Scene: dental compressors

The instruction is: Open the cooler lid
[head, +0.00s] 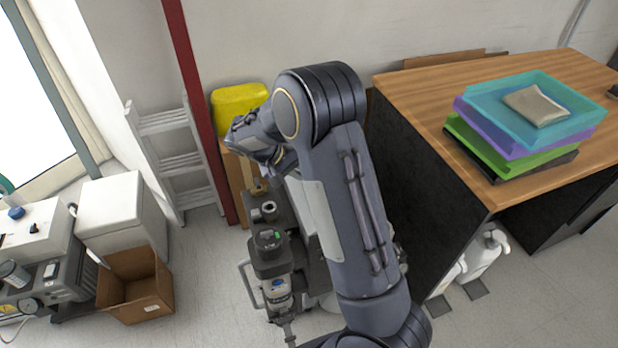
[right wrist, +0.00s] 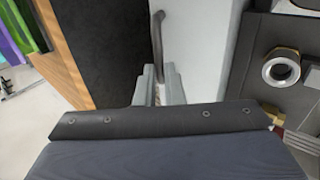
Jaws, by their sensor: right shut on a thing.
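A pale grey-white panel (right wrist: 195,45), which looks like the cooler lid, lies between the black desk side and a machine in the right wrist view. A grey bar handle (right wrist: 157,35) runs along it. My right gripper (right wrist: 160,88) has its two fingers closed around the near end of this handle. In the head view my right arm covers most of the cooler and hides the fingertips, so I cannot tell from there how far the lid is raised. My left gripper is not in view.
A compressor (head: 270,252) stands just left of my right arm. A wooden desk (head: 425,88) with stacked trays (head: 530,112) is at the right. A yellow container (head: 238,98), a stepladder (head: 172,145) and an open cardboard box (head: 135,290) are at the left. Floor is clear between box and compressor.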

